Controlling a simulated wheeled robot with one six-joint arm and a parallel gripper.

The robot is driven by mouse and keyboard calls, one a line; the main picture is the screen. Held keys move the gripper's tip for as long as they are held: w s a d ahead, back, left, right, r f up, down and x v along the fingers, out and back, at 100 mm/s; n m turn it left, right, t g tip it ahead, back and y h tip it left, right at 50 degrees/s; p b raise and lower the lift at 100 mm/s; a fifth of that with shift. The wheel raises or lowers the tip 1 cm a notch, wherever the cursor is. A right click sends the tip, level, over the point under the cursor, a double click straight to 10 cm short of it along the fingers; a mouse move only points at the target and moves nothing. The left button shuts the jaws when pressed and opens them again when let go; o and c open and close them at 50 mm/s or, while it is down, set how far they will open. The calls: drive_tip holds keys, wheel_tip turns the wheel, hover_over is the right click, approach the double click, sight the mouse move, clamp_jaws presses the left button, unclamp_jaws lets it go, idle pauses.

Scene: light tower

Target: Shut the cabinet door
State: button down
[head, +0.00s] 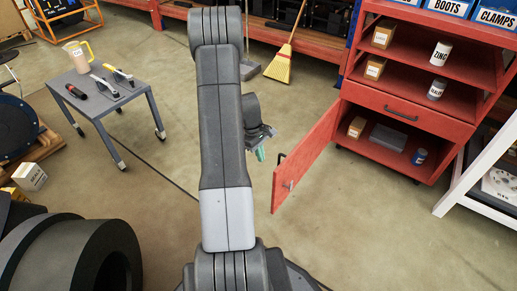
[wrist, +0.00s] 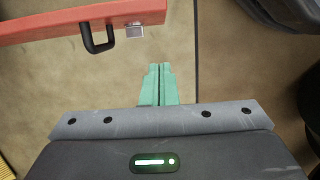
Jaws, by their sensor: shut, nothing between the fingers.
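The red cabinet door (head: 303,163) stands swung wide open from the lower part of the red cabinet (head: 430,121) in the head view. Its black handle (head: 289,185) is near the free edge. In the wrist view the door's edge (wrist: 60,29) crosses the upper left, with the handle (wrist: 99,38) and a small metal latch piece (wrist: 134,31) on it. My gripper (head: 261,154) is left of the door in the head view, apart from it. In the wrist view its green fingers (wrist: 159,70) are together, empty, below and right of the handle.
Inside the open compartment are a small box (head: 356,127), a grey case (head: 388,137) and a blue can (head: 419,156). A grey tool table (head: 105,96) stands at left. A yellow broom (head: 279,66) stands behind. A white frame (head: 480,165) is at right. Floor before the cabinet is clear.

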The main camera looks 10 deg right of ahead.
drive_tip(key=shift+s+d+f+b, duration=0.55)
drive_tip(key=shift+s+d, duration=0.2)
drive_tip(key=shift+s, duration=0.15)
drive_tip(key=shift+s+d+f+b, duration=0.4)
drive_tip(key=shift+s+d+f, duration=0.2)
drive_tip(key=shift+s+d, duration=0.2)
drive_tip(key=shift+s, duration=0.1)
